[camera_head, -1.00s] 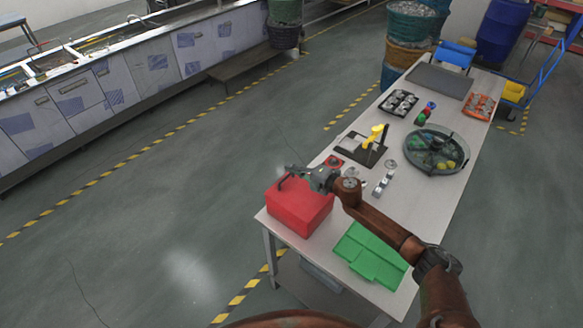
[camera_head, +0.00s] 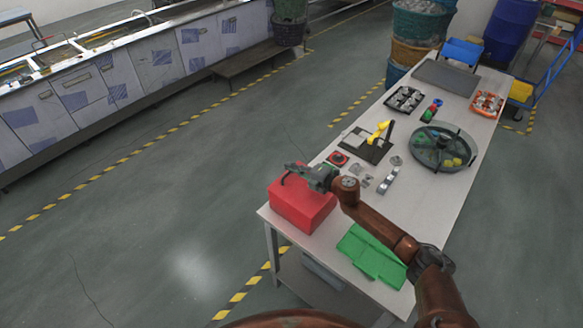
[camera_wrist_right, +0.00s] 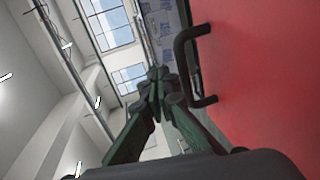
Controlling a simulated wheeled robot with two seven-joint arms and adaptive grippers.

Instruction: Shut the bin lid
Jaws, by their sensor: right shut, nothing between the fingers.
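The red bin (camera_head: 305,206) stands at the near left corner of the table. Its top looks flat and closed in the head view, though my arm covers part of it. A dark handle (camera_head: 284,180) shows at its far left edge. In the wrist view the handle (camera_wrist_right: 187,62) stands out from a broad red face (camera_wrist_right: 265,75). My right gripper (camera_head: 291,168) is shut and empty, just beyond the bin's upper edge. In the wrist view its closed fingertips (camera_wrist_right: 157,76) are close beside the handle; I cannot tell whether they touch it. My left gripper is not in view.
A green folded item (camera_head: 370,256) lies right of the bin, below my right forearm. Small metal parts (camera_head: 388,180), a black stand with yellow clamps (camera_head: 368,149) and a round tray (camera_head: 445,166) are farther along the table (camera_head: 432,211). Open floor lies left of the table.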

